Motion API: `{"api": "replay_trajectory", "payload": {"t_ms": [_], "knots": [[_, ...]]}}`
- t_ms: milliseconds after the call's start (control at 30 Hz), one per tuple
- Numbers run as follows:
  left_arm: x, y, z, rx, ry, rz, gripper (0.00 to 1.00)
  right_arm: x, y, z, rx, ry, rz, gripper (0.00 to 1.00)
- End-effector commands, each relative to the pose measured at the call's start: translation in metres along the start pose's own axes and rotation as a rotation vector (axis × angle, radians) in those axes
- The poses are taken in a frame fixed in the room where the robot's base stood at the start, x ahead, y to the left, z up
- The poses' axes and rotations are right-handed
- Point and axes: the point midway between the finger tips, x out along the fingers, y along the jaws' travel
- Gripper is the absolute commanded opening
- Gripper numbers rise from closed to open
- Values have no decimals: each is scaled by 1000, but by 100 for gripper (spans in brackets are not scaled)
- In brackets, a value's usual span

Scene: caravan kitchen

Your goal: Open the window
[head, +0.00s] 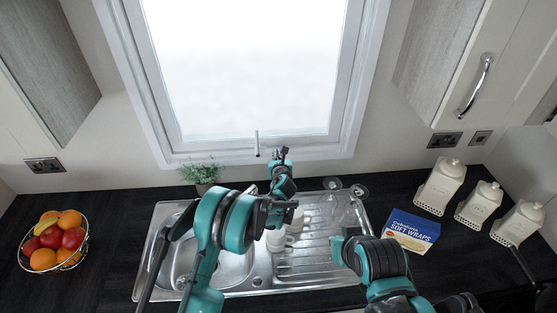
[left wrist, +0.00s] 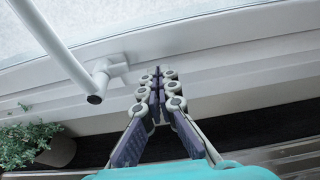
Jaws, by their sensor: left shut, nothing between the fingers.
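The window (head: 245,60) is a bright pane in a white frame above the sink, and its sash looks shut in the frame. Its white handle (head: 257,143) sits at the bottom middle of the sash. In the left wrist view the handle (left wrist: 97,85) is a bent white bar with a dark end, on the left. My left gripper (head: 280,153) is shut and empty, just right of the handle and apart from it. In the left wrist view its fingertips (left wrist: 157,80) are together in front of the white lower frame.
A potted plant (head: 201,175) stands below the window, left of the handle. A steel sink (head: 180,255) with white mugs (head: 278,240) lies under my left arm. A fruit bowl (head: 55,243), a blue wraps box (head: 411,229) and white canisters (head: 440,185) stand on the dark counter.

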Motion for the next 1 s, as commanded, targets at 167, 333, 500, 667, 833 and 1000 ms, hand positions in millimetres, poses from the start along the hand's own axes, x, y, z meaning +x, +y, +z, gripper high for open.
{"api": "replay_trajectory", "payload": {"t_ms": [167, 333, 500, 667, 833, 1000], "knots": [[22, 0, 8, 1, -1, 0, 0, -4, 0, -3, 0, 0, 0, 0], [29, 0, 10, 0, 0, -1, 0, -5, 0, -3, 0, 0, 0, 0], [30, 0, 10, 0, 0, -1, 0, -5, 0, -3, 0, 0, 0, 0], [31, 0, 10, 0, -2, 0, 0, -4, 0, -3, 0, 0, 0, 0], [57, 0, 11, 1, -37, 2, 0, 12, 0, 8, 0, 0, 0, 0], [79, 0, 18, 0, -71, 0, 0, 22, 0, 16, 0, 0, 0, 0]]}}
